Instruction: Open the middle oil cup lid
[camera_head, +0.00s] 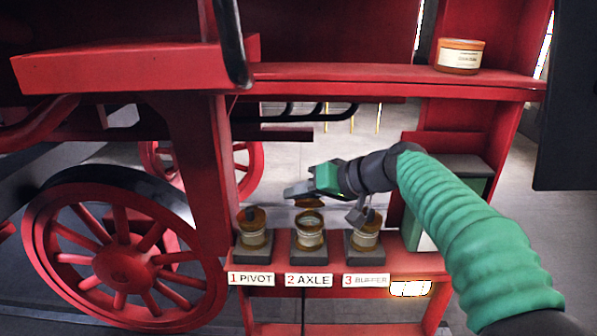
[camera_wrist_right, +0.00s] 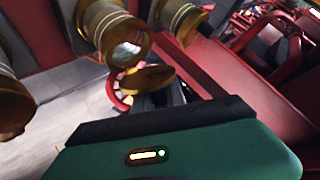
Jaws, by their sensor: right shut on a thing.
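Three brass oil cups stand in a row on dark blocks. The middle oil cup (camera_head: 310,236) is above the 2 AXLE label (camera_head: 309,280). Its mouth shows open in the right wrist view (camera_wrist_right: 127,50). Its round brass lid (camera_head: 308,202) is raised and tilted above the mouth; it also shows in the right wrist view (camera_wrist_right: 148,80). My right gripper (camera_head: 298,190) is directly above the middle cup, shut on the lid's edge. The exact contact is hidden behind the gripper body. My left gripper is not in view.
The pivot cup (camera_head: 254,230) is close on the left and the buffer cup (camera_head: 367,232) close on the right. A red shelf (camera_head: 350,78) runs above, with an amber jar (camera_head: 460,56) on it. A red spoked wheel (camera_head: 122,255) is at the left.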

